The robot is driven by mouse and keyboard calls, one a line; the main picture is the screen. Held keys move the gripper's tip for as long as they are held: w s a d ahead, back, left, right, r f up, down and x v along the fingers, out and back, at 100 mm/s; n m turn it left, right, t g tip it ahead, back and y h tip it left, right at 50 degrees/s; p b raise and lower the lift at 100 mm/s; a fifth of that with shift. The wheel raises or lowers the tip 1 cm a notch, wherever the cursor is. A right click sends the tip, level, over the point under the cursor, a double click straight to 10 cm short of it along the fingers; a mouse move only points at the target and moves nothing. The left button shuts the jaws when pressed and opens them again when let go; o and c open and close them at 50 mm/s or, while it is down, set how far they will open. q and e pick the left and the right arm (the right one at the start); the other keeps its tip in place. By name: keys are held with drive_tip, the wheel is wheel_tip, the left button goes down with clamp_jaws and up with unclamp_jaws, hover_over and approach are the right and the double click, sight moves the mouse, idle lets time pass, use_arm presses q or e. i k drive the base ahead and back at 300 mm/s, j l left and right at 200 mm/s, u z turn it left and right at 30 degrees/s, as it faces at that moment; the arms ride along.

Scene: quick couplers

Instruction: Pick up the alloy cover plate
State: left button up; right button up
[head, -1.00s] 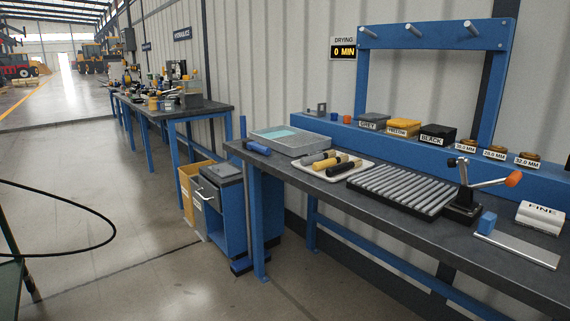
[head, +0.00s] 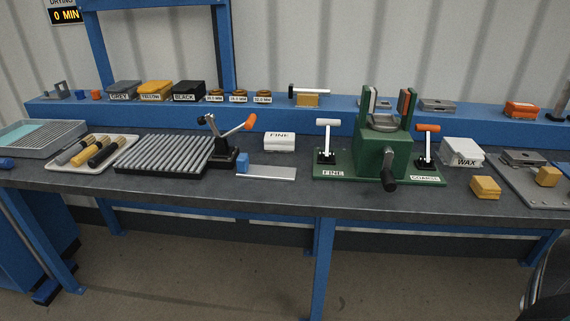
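Several grey metal pieces show in the head view, and I cannot tell for sure which is the alloy cover plate. A flat grey piece (head: 437,105) lies on the blue shelf right of the green fixture. Another grey piece (head: 523,157) sits at the far right, on a larger grey plate (head: 545,197) that the picture edge cuts off. A thin silver strip (head: 272,174) with a blue block (head: 243,163) lies near the bench's front edge. Neither of my grippers is in view.
A green fixture (head: 380,156) with upright lever handles stands mid-bench. Left of it are a ribbed rack (head: 165,153), a tray of cylinders (head: 62,162) and a grey basin (head: 40,137). Yellow blocks (head: 485,187) and a white WAX box (head: 462,152) stand right. The front strip is mostly clear.

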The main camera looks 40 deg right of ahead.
sight(243, 167)
drive_tip(key=l+z, duration=0.15)
drive_tip(key=z, duration=0.7)
drive_tip(key=u, duration=1.25)
drive_tip(key=z, duration=1.25)
